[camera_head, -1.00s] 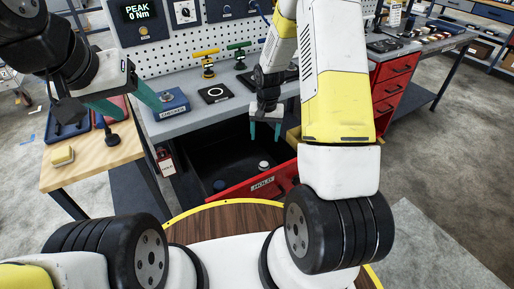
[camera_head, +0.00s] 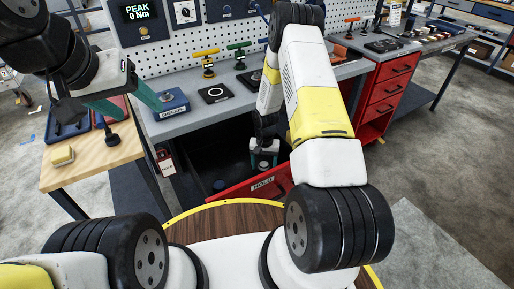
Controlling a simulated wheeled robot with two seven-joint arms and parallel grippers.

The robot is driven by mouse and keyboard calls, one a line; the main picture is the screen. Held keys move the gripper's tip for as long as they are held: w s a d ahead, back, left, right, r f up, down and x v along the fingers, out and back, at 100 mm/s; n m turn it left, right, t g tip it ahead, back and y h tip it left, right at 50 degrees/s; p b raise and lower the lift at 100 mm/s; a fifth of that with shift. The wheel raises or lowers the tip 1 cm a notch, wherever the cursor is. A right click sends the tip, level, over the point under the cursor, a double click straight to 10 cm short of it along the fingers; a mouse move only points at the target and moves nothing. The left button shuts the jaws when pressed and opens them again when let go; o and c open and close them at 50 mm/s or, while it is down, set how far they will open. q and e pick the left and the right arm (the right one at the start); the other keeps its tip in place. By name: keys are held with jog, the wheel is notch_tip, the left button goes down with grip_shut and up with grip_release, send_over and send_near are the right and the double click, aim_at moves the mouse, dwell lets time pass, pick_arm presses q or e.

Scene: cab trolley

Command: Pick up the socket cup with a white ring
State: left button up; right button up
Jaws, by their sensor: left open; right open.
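The socket cup with a white ring (camera_head: 263,164) stands inside the dark open drawer, whose red front (camera_head: 240,192) carries a HOLD label. My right gripper (camera_head: 264,162) is open and has its teal fingers low in the drawer, one on each side of this cup. Whether the fingers touch the cup cannot be told. A second dark cup with a bluish top (camera_head: 219,186) stands nearer the drawer front, to the left. My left gripper (camera_head: 138,112) is open and empty, above the gap between the wooden side table and the bench.
The grey bench (camera_head: 190,122) above the drawer holds a blue box (camera_head: 171,103), a black plate with a ring (camera_head: 215,94) and yellow and green T-handles. A wooden table (camera_head: 90,165) stands left. A red drawer cabinet (camera_head: 393,90) stands right.

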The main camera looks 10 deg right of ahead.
grip_shut()
dwell(0.3)
